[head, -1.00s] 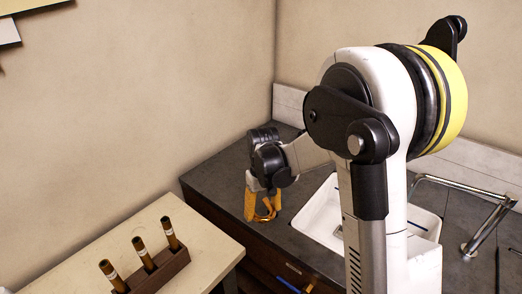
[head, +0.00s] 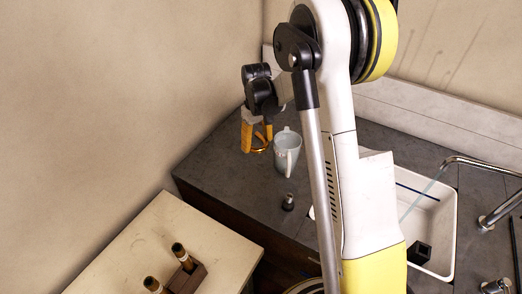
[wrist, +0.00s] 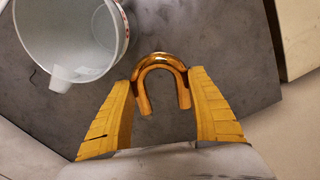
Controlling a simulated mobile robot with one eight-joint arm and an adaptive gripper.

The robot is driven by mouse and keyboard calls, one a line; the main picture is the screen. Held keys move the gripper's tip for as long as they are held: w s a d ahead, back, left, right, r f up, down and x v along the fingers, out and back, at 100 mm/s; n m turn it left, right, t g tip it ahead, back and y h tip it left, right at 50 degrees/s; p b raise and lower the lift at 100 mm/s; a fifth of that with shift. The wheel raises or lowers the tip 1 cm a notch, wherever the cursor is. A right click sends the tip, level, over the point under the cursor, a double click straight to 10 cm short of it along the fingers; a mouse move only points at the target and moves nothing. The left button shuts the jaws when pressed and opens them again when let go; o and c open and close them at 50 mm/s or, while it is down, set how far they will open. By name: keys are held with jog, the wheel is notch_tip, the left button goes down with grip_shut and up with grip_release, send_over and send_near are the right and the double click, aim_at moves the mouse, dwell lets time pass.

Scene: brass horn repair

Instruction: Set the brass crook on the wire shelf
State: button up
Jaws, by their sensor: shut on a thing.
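The brass crook (wrist: 160,64) is a shiny U-shaped tube. In the wrist view it sits between the two yellow fingers of my gripper (wrist: 162,100), with its bend pointing away from the palm. In the head view my gripper (head: 257,136) is shut on the crook (head: 262,143) above the dark counter's left end, left of a mug. How far the crook is above the counter is hard to tell. No wire shelf shows in these frames.
A pale mug (head: 287,150) stands close to my gripper; it also shows in the wrist view (wrist: 68,30). A small dark object (head: 288,202) stands on the counter (head: 225,165). A white sink (head: 443,235) with a faucet (head: 455,165) lies right. A cream table (head: 140,235) holds a wooden rack (head: 187,280).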

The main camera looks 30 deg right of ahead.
aim_at(257, 160)
jog(key=shift+f+b, duration=0.7)
jog(key=shift+f, duration=2.85)
jog(key=shift+s+f, duration=0.1)
jog(key=o, duration=1.2)
